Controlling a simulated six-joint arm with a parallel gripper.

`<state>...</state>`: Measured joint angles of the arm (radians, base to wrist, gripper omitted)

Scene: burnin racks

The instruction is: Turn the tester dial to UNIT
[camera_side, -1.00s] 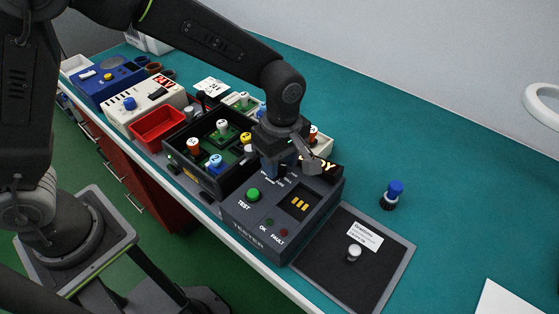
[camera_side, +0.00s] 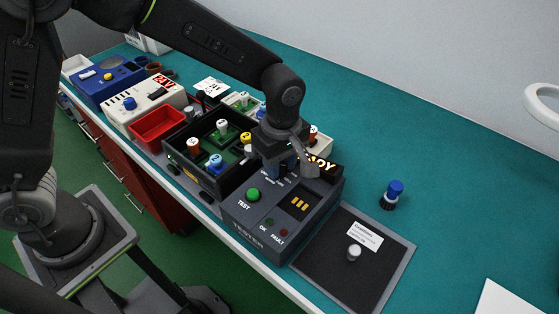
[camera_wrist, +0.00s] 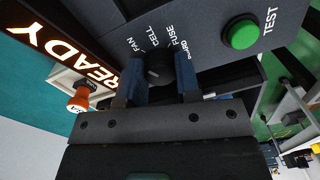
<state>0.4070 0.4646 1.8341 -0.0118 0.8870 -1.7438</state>
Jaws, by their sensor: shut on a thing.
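The tester (camera_side: 236,222) is a dark grey box in the side view, with a green TEST button (camera_side: 253,195), OK and FAULT lamps and a lit READY sign (camera_side: 322,166). My gripper (camera_side: 284,172) is over the back of its panel and hides the dial there. In the wrist view the dark round dial (camera_wrist: 157,66) sits between the two blue fingers of my gripper (camera_wrist: 160,74), which is shut on it. The labels FAN, CELL, FUSE and BOARD show around it. I see no UNIT label, and I cannot tell where the dial points.
A dark open box (camera_side: 184,174) with several coloured-top pieces stands left of the tester. A dark mat (camera_side: 330,258) with a small white-topped piece (camera_side: 354,252) lies at the right. A blue-topped piece (camera_side: 393,193) stands on the teal bench, which is largely clear at the right.

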